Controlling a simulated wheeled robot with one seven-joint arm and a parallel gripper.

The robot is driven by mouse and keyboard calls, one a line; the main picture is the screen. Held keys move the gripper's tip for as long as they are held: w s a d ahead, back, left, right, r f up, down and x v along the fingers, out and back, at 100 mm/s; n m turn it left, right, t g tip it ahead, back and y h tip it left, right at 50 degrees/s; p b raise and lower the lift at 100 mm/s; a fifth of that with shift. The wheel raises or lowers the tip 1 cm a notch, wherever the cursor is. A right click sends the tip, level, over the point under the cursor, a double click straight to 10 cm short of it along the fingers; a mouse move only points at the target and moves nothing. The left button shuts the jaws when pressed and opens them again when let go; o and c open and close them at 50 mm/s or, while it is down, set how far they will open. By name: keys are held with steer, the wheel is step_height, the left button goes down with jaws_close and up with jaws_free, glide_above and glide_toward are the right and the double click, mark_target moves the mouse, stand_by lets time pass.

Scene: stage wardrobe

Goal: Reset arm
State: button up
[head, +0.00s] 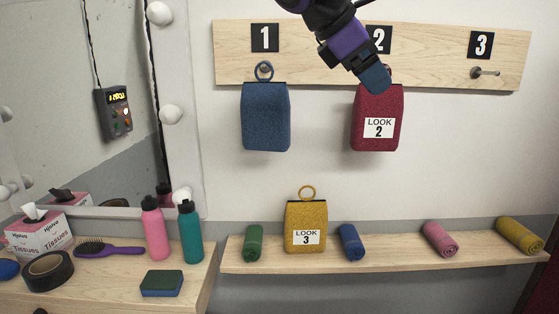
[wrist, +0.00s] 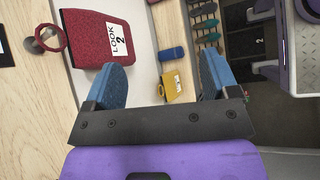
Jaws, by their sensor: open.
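My gripper (head: 375,78) is in front of the rack board near the number 2 plate. In the wrist view its two blue fingers (wrist: 163,72) are apart with nothing held between them. The dark red bag labelled LOOK 2 (head: 375,112) hangs below the 2 plate, its top partly behind my gripper. In the wrist view the red bag (wrist: 98,35) is left of the fingers, its ring at a metal hook. The blue bag (head: 265,117) hangs by its ring under plate 1. The yellow bag labelled LOOK 3 (head: 305,228) stands on the shelf.
The hook under plate 3 (head: 484,73) is empty. The shelf (head: 390,257) also holds green, blue, pink and mustard rolls. At left, a counter holds a tissue box (head: 38,232), tape, hairbrush, sponge and two bottles (head: 155,228) before a mirror with bulbs.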

steer(key=s+d+f+m+t+y, duration=0.1)
steer(key=s+d+f+m+y, duration=0.3)
steer(key=s+d+f+m, duration=0.3)
steer(key=s+d+f+m+t+y, duration=0.1)
steer(key=s+d+f+m+y, duration=0.3)
steer(key=s+d+f+m, duration=0.4)
steer(key=s+f, duration=0.2)
steer(key=s, duration=0.2)
steer(key=shift+s+d+f+m+t+y, duration=0.15)
steer(key=shift+s+f+m+t+y, duration=0.15)
steer(key=shift+m+t, duration=0.1)
steer(key=shift+s+r, duration=0.2)
steer(key=shift+s, duration=0.15)
